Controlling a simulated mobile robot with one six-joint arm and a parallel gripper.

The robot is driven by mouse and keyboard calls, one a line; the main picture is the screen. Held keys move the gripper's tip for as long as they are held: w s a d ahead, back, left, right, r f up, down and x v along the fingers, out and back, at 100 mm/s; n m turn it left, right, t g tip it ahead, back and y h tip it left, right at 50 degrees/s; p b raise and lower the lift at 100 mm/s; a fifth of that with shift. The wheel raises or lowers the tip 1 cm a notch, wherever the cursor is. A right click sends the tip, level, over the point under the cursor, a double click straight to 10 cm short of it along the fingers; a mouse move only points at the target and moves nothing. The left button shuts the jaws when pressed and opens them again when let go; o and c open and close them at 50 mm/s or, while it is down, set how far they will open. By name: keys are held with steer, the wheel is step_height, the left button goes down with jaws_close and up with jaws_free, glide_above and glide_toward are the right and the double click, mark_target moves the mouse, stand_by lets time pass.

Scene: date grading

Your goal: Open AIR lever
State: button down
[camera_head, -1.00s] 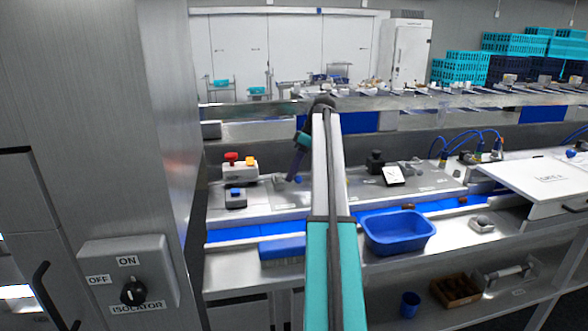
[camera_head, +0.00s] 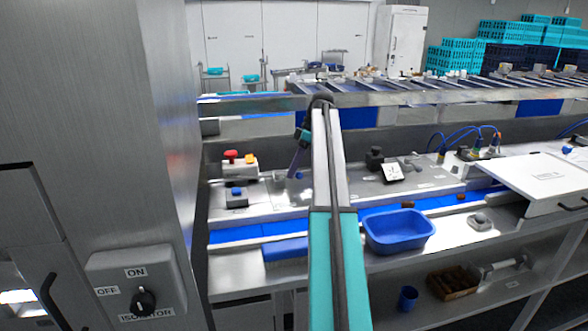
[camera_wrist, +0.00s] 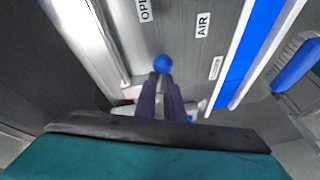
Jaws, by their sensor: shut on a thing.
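The AIR lever shows as a round blue knob (camera_wrist: 163,63) at the fingertips in the wrist view. An AIR label (camera_wrist: 202,25) and a partly cut-off label starting "OP" (camera_wrist: 145,9) are on the grey panel beyond it. My gripper (camera_wrist: 162,82) is shut on the lever, its two dark fingers close together just below the knob. The lever's shaft and base are hidden by the fingers. In the head view my gripper (camera_head: 293,173) reaches down to the steel panel behind the blue belt, partly hidden by my arm.
A red and yellow button box (camera_head: 240,165) and a blue-button box (camera_head: 236,197) stand left of my gripper. A blue tub (camera_head: 398,231) sits in front of the blue belt (camera_head: 262,232). An isolator switch (camera_head: 144,300) is on the near left cabinet.

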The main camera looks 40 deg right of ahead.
steer(key=c, duration=1.8)
jaws_free()
steer(key=shift+d, duration=0.1)
steer(key=shift+c, duration=0.2)
